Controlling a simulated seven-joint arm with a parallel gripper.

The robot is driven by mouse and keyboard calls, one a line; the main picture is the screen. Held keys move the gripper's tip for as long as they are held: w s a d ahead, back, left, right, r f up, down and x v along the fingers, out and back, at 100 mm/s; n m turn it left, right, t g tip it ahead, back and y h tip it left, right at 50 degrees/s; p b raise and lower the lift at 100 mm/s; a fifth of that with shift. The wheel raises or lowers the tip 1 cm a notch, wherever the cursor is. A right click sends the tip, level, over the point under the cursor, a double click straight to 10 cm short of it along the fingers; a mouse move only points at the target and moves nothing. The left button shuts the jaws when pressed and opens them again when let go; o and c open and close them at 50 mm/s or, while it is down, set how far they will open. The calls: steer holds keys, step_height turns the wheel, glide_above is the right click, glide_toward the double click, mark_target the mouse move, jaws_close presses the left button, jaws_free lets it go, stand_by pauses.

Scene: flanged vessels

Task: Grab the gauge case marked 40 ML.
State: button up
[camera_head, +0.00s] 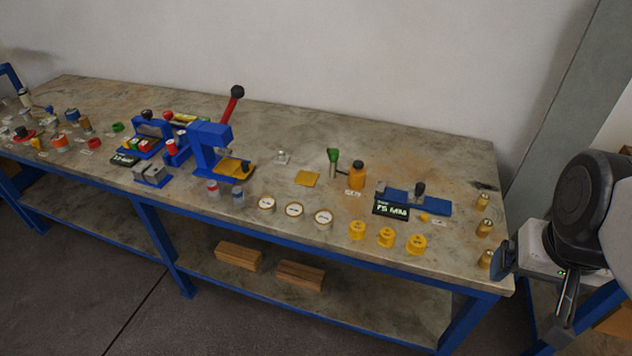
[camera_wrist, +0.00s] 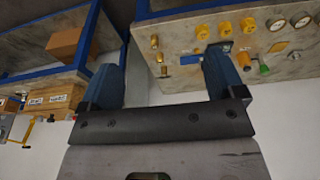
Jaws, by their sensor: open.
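Three round gauge cases with white faces and brass-coloured rims stand in a row near the table's front edge in the head view: a left one (camera_head: 266,203), a middle one (camera_head: 294,210) and a right one (camera_head: 323,217). Their markings are too small to read, so I cannot tell which is 40 ML. Two white-faced gauges show at the upper right of the wrist view, one (camera_wrist: 276,24) beside another (camera_wrist: 301,20). My gripper (camera_head: 502,261) is at the table's right end, well right of the gauges. In the wrist view my gripper (camera_wrist: 163,70) is open and empty.
Several yellow pieces (camera_head: 387,237) stand between the gauges and my gripper. Brass cylinders (camera_head: 484,228) line the table's right edge. A blue press (camera_head: 210,145) with a raised lever stands left. Wooden blocks (camera_head: 239,254) lie below.

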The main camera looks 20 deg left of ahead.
steer(key=w+a+f+n+t+y, duration=0.1)
steer(key=w+a+f+t+y, duration=0.15)
steer(key=w+a+f, duration=0.7)
steer(key=w+a+f+n+t+y, duration=0.15)
steer(key=w+a+t, duration=0.25)
steer(key=w+a, duration=1.15)
steer(key=t, duration=0.7)
glide_toward(294, 211)
steer(key=w, duration=0.1)
steer(key=w+a, duration=0.1)
steer(key=w, duration=0.1)
steer(key=shift+a+g+h, duration=0.1)
steer(key=shift+g+h, duration=0.15)
steer(key=shift+h, duration=0.15)
steer(key=shift+w, duration=0.1)
steer(key=shift+x, duration=1.2)
